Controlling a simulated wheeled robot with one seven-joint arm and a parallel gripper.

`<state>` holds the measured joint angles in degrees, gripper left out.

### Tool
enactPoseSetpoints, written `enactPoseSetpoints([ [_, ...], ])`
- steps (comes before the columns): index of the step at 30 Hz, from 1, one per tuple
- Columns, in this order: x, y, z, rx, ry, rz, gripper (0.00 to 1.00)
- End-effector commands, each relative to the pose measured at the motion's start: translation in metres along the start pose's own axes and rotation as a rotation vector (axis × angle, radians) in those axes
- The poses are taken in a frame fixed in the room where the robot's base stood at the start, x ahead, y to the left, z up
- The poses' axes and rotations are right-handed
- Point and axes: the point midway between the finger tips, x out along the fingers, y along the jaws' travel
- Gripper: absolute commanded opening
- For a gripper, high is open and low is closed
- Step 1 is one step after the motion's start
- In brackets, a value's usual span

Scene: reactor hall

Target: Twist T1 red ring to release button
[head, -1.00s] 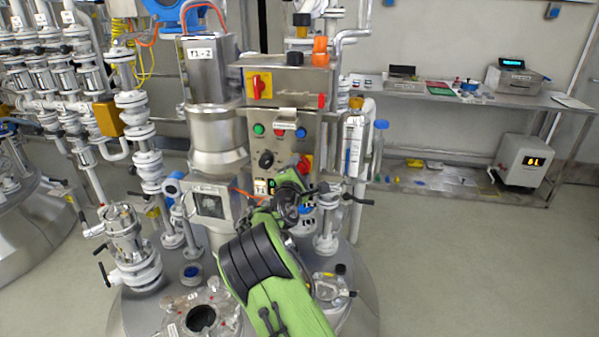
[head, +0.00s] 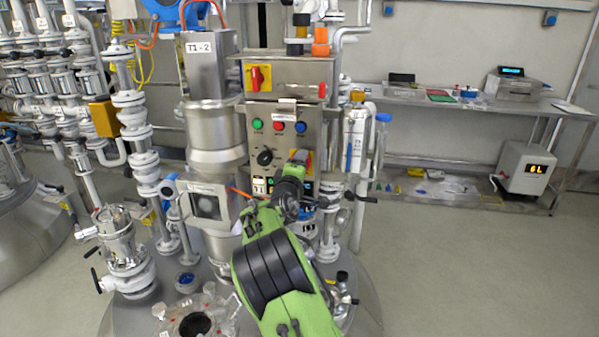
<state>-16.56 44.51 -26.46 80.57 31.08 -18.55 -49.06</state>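The steel control panel (head: 262,140) stands in the middle of the head view, beside a column labelled T1-2 (head: 207,90). It carries a green, a red (head: 279,126) and a blue button in a row, with a black knob (head: 265,157) below. A red and yellow part (head: 309,160) shows at the panel's lower right, mostly covered by my arm; I cannot make out a ring on it. My gripper (head: 298,157) is in front of that part. Its fingers are too small and too hidden to tell whether they are open or touch anything.
A red switch on a yellow plate (head: 259,77) sits on the upper box. White valves and pipes (head: 130,110) crowd the left. Flanged fittings on the vessel top (head: 196,318) lie below my arm. A steel bench (head: 470,103) stands at the right, with open floor before it.

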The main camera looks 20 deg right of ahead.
Motion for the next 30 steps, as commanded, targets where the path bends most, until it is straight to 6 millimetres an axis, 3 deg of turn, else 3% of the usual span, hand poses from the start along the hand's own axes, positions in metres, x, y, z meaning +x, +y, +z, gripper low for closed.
enactPoseSetpoints([
  [17, -0.0001, -0.0021, 0.0001, 0.037, -0.001, -0.006, 0.30],
  [18, -0.0001, -0.0022, 0.0001, 0.037, -0.001, -0.006, 0.64],
  [22, -0.0001, -0.0018, 0.0000, 0.037, -0.001, -0.005, 0.83],
  [30, -0.0004, -0.0008, -0.0001, 0.037, 0.000, -0.002, 0.86],
])
